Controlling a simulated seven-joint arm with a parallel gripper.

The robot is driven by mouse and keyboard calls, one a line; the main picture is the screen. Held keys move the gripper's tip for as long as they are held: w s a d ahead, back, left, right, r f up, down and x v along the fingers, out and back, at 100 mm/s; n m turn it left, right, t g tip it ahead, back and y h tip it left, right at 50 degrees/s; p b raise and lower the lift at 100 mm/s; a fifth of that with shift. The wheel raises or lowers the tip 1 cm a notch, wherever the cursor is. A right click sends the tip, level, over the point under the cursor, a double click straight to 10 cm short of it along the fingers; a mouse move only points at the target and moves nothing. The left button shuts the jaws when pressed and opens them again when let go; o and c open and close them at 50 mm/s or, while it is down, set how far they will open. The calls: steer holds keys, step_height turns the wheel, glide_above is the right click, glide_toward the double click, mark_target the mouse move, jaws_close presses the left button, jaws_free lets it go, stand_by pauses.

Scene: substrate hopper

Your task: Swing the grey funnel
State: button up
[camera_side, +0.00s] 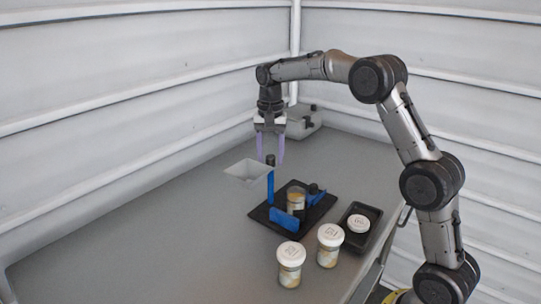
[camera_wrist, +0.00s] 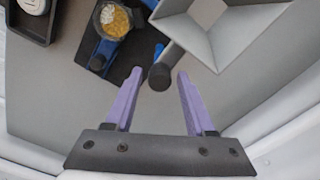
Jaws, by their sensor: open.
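The grey funnel (camera_side: 247,172) is a square, light grey hopper beside a blue post (camera_side: 270,188) on a black base. In the wrist view the funnel (camera_wrist: 226,26) is at the upper right, with a grey bar ending in a round black knob (camera_wrist: 160,76). My gripper (camera_side: 270,161) is open and empty above the table, its two purple fingers pointing down. In the wrist view the knob lies in line with the gap between the fingers of my gripper (camera_wrist: 154,78); I cannot tell its depth between them.
An open jar (camera_side: 296,198) with yellowish contents stands on the black base (camera_side: 262,213), off to the side of the funnel. Two white-lidded jars (camera_side: 291,262) (camera_side: 330,243) stand in front. A black tray (camera_side: 373,214) holds a white lid (camera_side: 358,223). A grey box (camera_side: 304,122) is behind. The table's left is clear.

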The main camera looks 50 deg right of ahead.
steer(key=m, duration=0.6)
jaws_close()
stand_by(0.3)
